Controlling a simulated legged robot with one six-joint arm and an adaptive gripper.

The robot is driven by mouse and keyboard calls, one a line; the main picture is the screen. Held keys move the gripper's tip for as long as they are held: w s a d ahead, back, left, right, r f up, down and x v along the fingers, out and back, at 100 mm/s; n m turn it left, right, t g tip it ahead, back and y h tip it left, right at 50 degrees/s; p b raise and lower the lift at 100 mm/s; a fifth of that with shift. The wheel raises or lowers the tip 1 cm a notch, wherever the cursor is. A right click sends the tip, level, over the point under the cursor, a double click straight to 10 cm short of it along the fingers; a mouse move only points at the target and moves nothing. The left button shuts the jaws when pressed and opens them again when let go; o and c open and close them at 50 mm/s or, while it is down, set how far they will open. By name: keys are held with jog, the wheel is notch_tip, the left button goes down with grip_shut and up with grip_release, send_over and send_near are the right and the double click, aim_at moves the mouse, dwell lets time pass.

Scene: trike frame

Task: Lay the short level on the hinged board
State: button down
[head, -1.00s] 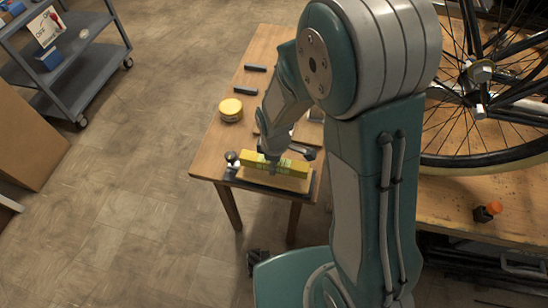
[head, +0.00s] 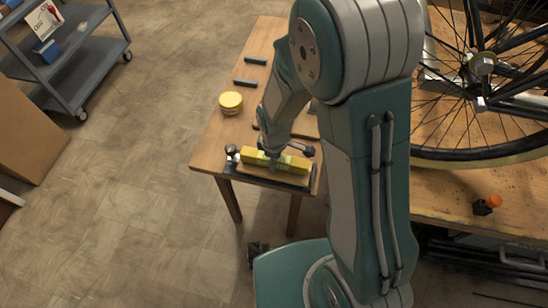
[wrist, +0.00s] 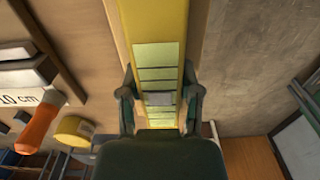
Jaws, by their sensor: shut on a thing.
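The short level (head: 253,155) is a yellow bar in the head view, lying lengthwise over the hinged board (head: 240,174) at the table's near end. In the wrist view the level (wrist: 155,22) runs away from me between both fingers, with a pale green marked band. My gripper (head: 274,160) is shut across its middle; the fingers show in the wrist view (wrist: 160,98). Wood of the board shows along both sides of the level there. The level looks very close above the board; I cannot tell if they touch.
A yellow round tin (head: 231,103) and two dark bars (head: 255,61) lie farther back on the table (head: 212,141). A bench with a bicycle wheel (head: 480,152) stands at the right. A grey cart (head: 88,72) stands far left; floor between is clear.

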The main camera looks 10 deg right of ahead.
jog(key=shift+f, duration=0.2)
jog(key=shift+c, duration=1)
grip_release()
notch_tip(320, 180, up, 12)
jog(key=shift+f, duration=0.1)
jog(key=s+d+r+m+t, duration=0.2)
jog(key=s+d+r+m, duration=0.3)
jog(key=r, duration=0.4)
jog(key=s+d+r+m+t, duration=0.3)
jog(key=s+d+r+m, duration=0.2)
jog(key=s+r+m, duration=0.2)
notch_tip(320, 180, up, 2)
jog(key=shift+s+d+m+t, duration=0.3)
jog(key=shift+s+d+m, duration=0.05)
jog(key=shift+m, duration=0.65)
